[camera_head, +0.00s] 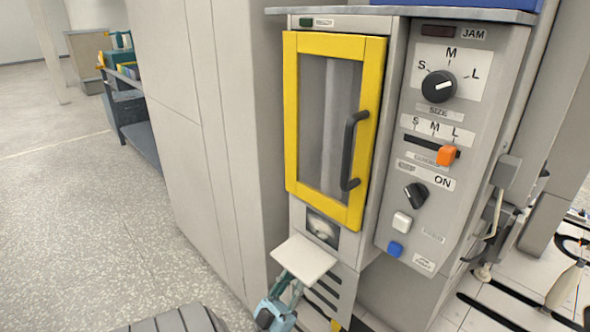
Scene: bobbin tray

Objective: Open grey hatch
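A pale grey flap (304,259) sticks out nearly level from the lower front of the machine, below the yellow-framed door. Just above and behind it, a dark recess (322,228) shows a pale rounded thing inside. A light blue and dark gripper, which I take to be my left (291,283), is at the bottom of the view, under the flap's front edge. The flap hides its fingertips, so I cannot tell whether they touch it or are open or shut. My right gripper is not in view.
The yellow-framed door (289,120) with a black handle (349,150) is shut above the flap. A control panel (390,180) with knobs and an orange slider stands to the right. A tall grey cabinet (225,110) stands to the left, with open floor (70,230) beyond.

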